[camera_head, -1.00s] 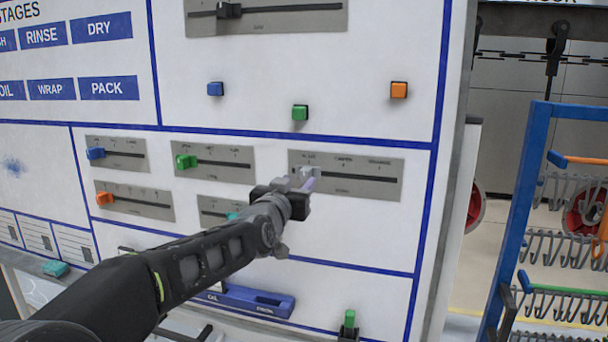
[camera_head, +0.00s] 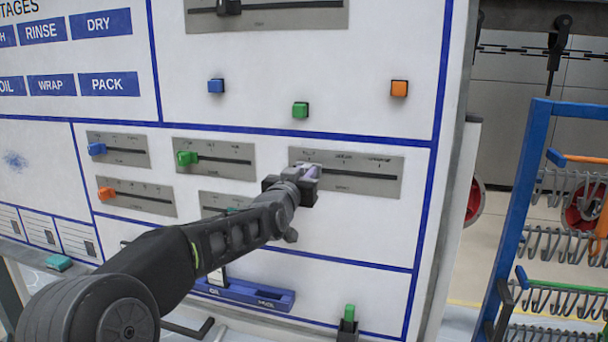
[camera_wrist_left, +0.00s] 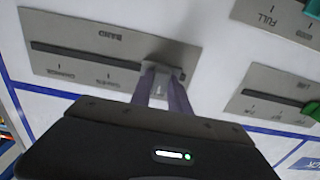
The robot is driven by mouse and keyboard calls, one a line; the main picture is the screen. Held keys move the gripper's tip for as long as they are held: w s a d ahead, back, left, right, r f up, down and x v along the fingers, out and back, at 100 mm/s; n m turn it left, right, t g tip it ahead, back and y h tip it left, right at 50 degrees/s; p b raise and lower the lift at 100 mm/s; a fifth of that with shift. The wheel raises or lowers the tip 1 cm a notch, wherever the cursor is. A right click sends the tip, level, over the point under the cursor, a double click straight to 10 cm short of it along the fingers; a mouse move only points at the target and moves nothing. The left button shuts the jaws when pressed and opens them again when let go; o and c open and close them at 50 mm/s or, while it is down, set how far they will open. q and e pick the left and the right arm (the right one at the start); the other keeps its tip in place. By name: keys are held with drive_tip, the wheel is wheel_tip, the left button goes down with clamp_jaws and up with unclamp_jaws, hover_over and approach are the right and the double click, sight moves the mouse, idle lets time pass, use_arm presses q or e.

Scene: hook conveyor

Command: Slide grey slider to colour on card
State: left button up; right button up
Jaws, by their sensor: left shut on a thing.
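The grey slider (camera_wrist_left: 163,72) sits in the slot of a grey plate (camera_wrist_left: 80,50) marked "BAND". It is at the slot's right end in the left wrist view, which is the left end in the head view. My left gripper (camera_head: 305,172) is shut on it, with purple-grey fingers on either side. In the head view the gripper hides the slider; the plate (camera_head: 380,187) extends to the right with its slot empty. The labels along the slot are too small to read surely. I cannot make out a coloured card. My right gripper is not in view.
Blue (camera_head: 97,149), green (camera_head: 187,158) and orange (camera_head: 106,194) sliders sit on neighbouring plates. Blue (camera_head: 216,86), green (camera_head: 300,110) and orange (camera_head: 399,89) blocks are above. A blue tray (camera_head: 250,294) is below. A blue rack frame (camera_head: 520,200) stands right of the board.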

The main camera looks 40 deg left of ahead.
use_arm(q)
clamp_jaws()
idle(0.9)
